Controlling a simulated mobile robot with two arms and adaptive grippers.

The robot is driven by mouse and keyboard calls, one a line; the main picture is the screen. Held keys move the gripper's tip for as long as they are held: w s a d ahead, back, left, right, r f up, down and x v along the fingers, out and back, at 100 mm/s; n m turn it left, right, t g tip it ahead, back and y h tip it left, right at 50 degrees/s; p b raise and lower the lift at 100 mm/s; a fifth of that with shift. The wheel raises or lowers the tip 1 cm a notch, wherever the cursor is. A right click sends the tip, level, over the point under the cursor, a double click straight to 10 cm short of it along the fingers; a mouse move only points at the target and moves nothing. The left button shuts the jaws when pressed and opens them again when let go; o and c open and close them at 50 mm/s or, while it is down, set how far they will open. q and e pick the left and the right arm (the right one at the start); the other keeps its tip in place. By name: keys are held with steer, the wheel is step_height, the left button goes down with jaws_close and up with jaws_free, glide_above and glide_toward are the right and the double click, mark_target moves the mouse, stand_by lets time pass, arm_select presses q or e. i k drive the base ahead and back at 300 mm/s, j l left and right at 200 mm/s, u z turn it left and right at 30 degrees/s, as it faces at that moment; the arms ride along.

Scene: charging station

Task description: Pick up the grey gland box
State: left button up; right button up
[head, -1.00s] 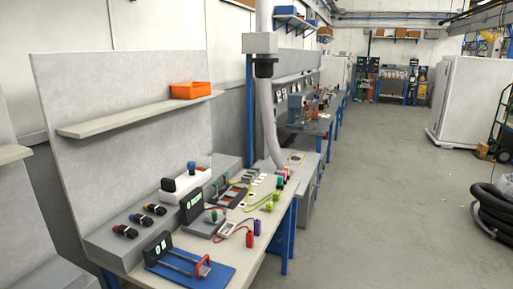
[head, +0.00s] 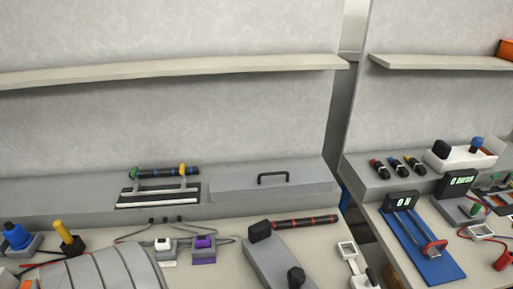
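I cannot tell for sure which thing is the grey gland box. A grey box with a black handle (head: 272,188) sits on the ledge at the back of the bench, in the middle of the head view. A long grey block with black knobs (head: 272,262) lies on the bench in front of it. Two small grey units with cables stand to its left, one with a white top (head: 164,246) and one with a purple top (head: 204,246). Neither of my grippers is in view.
A striped rod on a stand (head: 164,172) is left of the handled box. Blue (head: 17,238) and yellow (head: 65,235) handled pieces and a curved grey panel (head: 95,272) are at front left. A second bench holds a blue board (head: 425,255). A shelf (head: 170,70) runs above.

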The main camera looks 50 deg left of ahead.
mark_target(271, 260)
steer(key=u, duration=1.2)
